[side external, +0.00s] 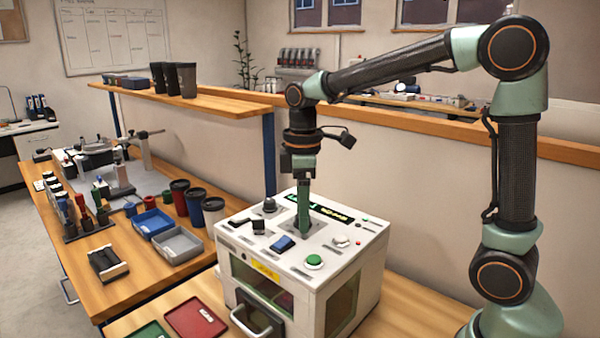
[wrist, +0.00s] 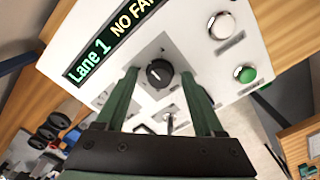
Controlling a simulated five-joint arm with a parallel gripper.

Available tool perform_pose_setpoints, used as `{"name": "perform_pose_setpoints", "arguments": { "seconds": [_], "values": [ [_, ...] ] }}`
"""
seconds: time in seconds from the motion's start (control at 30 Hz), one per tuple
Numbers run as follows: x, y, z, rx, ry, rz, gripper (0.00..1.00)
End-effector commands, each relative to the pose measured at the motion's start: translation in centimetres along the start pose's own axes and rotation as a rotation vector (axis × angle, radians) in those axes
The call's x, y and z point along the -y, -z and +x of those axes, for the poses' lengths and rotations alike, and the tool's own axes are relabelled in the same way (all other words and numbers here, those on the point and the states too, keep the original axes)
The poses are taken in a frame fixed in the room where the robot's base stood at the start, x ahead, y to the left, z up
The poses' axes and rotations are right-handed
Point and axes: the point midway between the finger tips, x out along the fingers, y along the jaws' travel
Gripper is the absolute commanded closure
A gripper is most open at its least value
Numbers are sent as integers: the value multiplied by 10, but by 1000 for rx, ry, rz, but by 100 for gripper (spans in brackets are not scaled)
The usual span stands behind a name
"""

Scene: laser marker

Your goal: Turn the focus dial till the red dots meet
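The white laser marker (side external: 345,262) stands on the bench with its control panel on top. In the wrist view a round black dial (wrist: 159,73) with a pale pointer mark sits on a grey plate; its label cannot be read. My gripper (wrist: 160,77) points down at the panel, with one green finger on each side of the dial and visible gaps between. In the side view my gripper (side external: 303,232) is low over the panel and hides the dial. I cannot make out a pair of red dots in either view.
A lit display (wrist: 105,38) reads "Lane 1 NO FA", cut off. A green button (side external: 314,261), a blue switch (side external: 282,243) and a black knob (side external: 258,227) share the panel. Left are cups (side external: 196,207), a blue tray (side external: 152,222) and a grey tray (side external: 178,246).

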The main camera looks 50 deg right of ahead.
Motion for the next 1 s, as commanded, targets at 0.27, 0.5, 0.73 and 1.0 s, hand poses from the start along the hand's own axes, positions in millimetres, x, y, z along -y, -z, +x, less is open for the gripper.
{"name": "perform_pose_setpoints", "arguments": {
  "seconds": [0.27,0.5,0.73,1.0],
  "values": [
    [0,0,0,0,0,1,100],
    [0,0,-1,0,0,42,100],
    [0,0,-1,0,0,176,100],
    [0,0,-1,0,0,405,100]
  ]
}}
